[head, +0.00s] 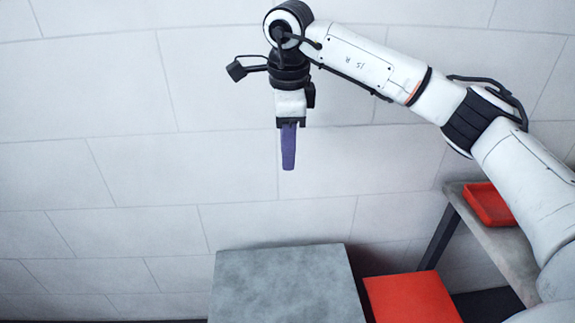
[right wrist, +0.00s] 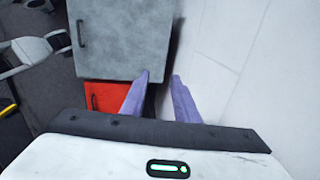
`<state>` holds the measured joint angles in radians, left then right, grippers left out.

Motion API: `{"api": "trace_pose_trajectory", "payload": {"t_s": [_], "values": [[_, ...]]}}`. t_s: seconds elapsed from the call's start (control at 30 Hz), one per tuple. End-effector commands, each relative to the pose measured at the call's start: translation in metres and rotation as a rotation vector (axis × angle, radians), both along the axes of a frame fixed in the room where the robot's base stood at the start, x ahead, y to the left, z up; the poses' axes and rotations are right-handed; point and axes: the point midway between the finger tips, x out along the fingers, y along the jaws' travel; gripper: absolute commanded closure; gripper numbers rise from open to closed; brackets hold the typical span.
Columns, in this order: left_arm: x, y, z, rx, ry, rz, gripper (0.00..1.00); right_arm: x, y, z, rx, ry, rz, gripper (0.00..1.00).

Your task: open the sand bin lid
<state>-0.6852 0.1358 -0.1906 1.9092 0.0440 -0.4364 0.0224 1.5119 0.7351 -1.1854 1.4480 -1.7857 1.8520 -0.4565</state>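A grey flat-topped box (head: 285,285) stands at the bottom middle of the head view. In the right wrist view its grey top (right wrist: 125,40) has a dark bar handle (right wrist: 82,33) near the left edge. A lower red box (head: 412,298) stands beside it; in the right wrist view the red top (right wrist: 108,95) also has a dark handle (right wrist: 94,103). I cannot tell for certain which is the sand bin; both tops look shut. My right gripper (head: 288,165) points down, empty, well above the boxes by the wall. Its purple fingers (right wrist: 160,75) are apart. My left gripper is out of view.
A pale tiled wall (head: 110,180) stands behind the boxes. At the right, a grey table (head: 490,240) with dark legs bears a red tray (head: 488,203), partly behind my right arm. The space left of the grey box is clear in the head view.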

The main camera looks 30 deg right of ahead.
Motion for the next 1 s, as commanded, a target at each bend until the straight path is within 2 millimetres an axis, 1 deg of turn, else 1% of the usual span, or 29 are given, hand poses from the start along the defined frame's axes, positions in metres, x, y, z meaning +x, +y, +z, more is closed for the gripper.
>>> {"api": "trace_pose_trajectory", "payload": {"t_s": [0.03,0.1,0.2,0.3,0.5,0.77,0.83,0.87,0.97,1.0], "values": [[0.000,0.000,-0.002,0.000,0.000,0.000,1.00,-0.001,0.001,0.011,0.000,-0.004,0.001,0.72],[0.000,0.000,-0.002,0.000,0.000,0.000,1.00,-0.002,0.002,0.025,0.000,-0.004,0.000,0.72],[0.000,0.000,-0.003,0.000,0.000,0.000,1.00,-0.005,0.003,0.041,0.000,-0.002,0.000,0.72],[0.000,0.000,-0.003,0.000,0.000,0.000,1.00,-0.006,0.003,0.052,0.001,0.000,0.000,0.72],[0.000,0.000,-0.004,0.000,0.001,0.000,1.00,-0.007,0.004,0.059,0.000,0.001,0.000,0.72],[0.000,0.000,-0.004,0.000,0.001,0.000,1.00,-0.007,0.006,0.057,0.007,0.003,0.004,0.72],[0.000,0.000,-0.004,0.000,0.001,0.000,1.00,-0.007,0.017,0.047,0.039,0.013,0.021,0.72],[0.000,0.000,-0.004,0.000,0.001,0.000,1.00,-0.008,0.026,0.039,0.066,0.021,0.033,0.72],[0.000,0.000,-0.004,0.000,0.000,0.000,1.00,-0.014,0.077,0.003,0.222,0.064,0.088,0.72],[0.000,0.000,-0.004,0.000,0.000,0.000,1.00,-0.020,0.105,-0.014,0.315,0.091,0.111,0.72]]}}
